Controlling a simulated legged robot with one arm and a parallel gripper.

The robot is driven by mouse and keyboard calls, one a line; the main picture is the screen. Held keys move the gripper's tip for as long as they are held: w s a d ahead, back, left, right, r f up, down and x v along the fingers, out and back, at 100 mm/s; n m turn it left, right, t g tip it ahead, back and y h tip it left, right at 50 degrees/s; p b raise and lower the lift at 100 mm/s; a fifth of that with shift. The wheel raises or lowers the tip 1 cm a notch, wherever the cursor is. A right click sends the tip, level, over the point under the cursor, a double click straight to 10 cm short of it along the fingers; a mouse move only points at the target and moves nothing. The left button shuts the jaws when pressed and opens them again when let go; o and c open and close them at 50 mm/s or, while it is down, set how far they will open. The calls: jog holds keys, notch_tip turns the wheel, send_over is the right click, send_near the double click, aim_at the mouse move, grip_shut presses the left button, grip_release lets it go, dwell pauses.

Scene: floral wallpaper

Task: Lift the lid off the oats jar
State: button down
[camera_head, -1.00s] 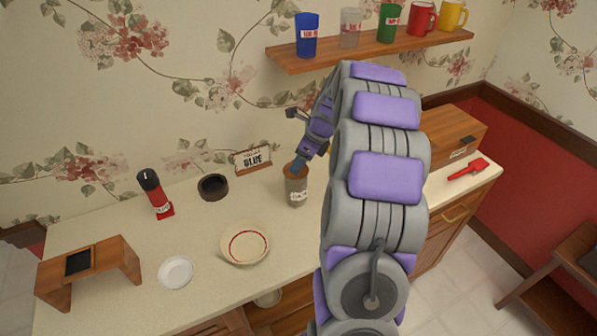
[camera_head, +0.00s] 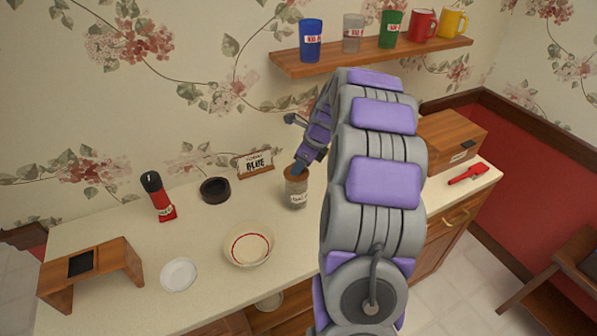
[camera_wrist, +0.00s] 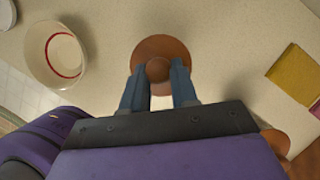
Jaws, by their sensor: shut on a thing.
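The oats jar (camera_head: 296,192) is a glass canister with a white label, standing upright on the counter. Its brown wooden lid (camera_head: 294,173) is at the jar's mouth; I cannot tell whether there is a gap below it. In the wrist view the round lid (camera_wrist: 163,46) with its knob (camera_wrist: 158,69) is seen from above. My gripper (camera_wrist: 158,75) has its two blue fingers on either side of the knob, shut on it. My gripper also shows in the head view (camera_head: 300,165), coming down on the lid from above right.
A cream bowl with a red ring (camera_head: 248,246), a white plate (camera_head: 179,275), a dark round dish (camera_head: 215,190) and a red bottle (camera_head: 160,196) are to the left. A sign (camera_head: 255,164) stands behind the jar. A shelf (camera_head: 372,56) with mugs hangs above.

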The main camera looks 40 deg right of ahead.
jog(key=shift+d+r+p, duration=0.15)
jog(key=shift+r+p, duration=0.15)
jog(key=shift+r, duration=0.15)
notch_tip(320, 180, up, 3)
jog(key=shift+f+p, duration=0.1)
jog(key=shift+p, duration=0.5)
jog(key=s+a+r+p, duration=0.1)
jog(key=s+a+p, duration=0.1)
jog(key=s, duration=1.4)
jog(key=shift+a+r+p, duration=0.2)
jog(key=shift+r+p, duration=0.2)
jog(key=shift+p, duration=0.3)
jog(key=shift+w+r+p, duration=0.1)
jog(key=shift+r+p, duration=1.6)
jog(key=shift+r, duration=0.1)
